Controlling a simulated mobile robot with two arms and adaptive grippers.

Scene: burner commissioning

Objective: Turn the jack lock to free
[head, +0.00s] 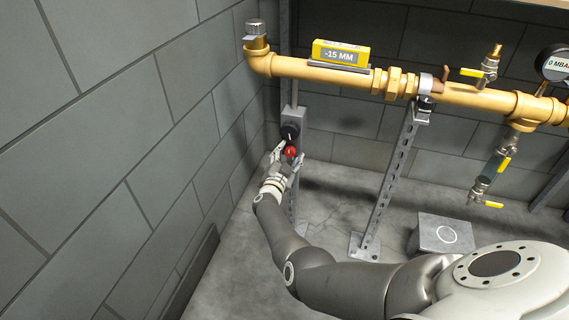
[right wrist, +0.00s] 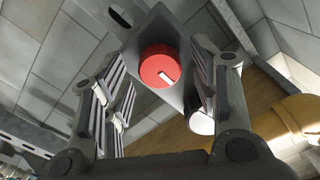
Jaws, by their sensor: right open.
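The jack lock looks to be the red round knob (head: 290,152) with a white pointer line, on the lower part of a grey jack box (head: 293,118) under the yellow pipe. In the right wrist view the red knob (right wrist: 161,67) sits between and beyond the open fingers, its pointer line slanting. A black knob (head: 290,132) is just above it in the head view. My right gripper (head: 288,158) is open around the front of the red knob; contact cannot be told. In the right wrist view its fingers (right wrist: 160,95) stand apart. My left gripper is not in view.
The yellow pipe (head: 320,72) runs above, carrying a display reading -15 MM (head: 340,54). A slotted support post (head: 388,180) stands right of the jack. The grey block wall (head: 120,150) is close on the left. A grey box (head: 445,234) stands on the floor at right.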

